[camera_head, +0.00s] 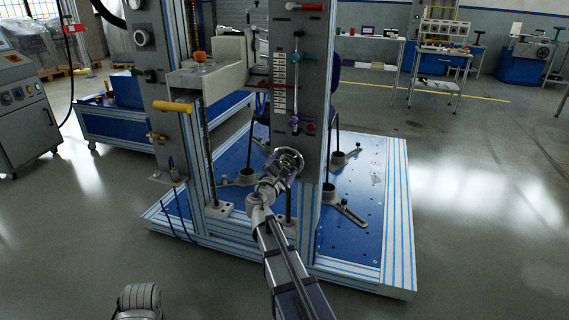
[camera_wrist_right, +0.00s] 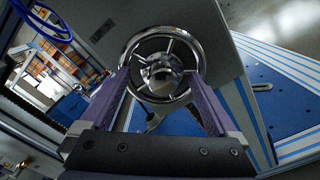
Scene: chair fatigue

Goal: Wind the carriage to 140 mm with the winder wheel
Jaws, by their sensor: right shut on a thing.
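The winder wheel is a chrome handwheel (camera_head: 291,153) low on the grey front panel. It fills the upper middle of the right wrist view (camera_wrist_right: 161,32), with spokes and a shiny hub. My right gripper (camera_head: 284,166) is at the wheel, with its purple fingers on either side of the rim, shut on it. The fingers and wrist hide part of the lower rim in the head view. The carriage appears to be the beige block (camera_head: 209,78) on the upright, left of the panel. A white scale strip (camera_head: 279,82) runs down the panel; its numbers are too small to read.
A yellow handle (camera_head: 173,107) sticks out on the left. The blue base plate (camera_head: 352,215) with striped rails lies below. Open floor is at the right.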

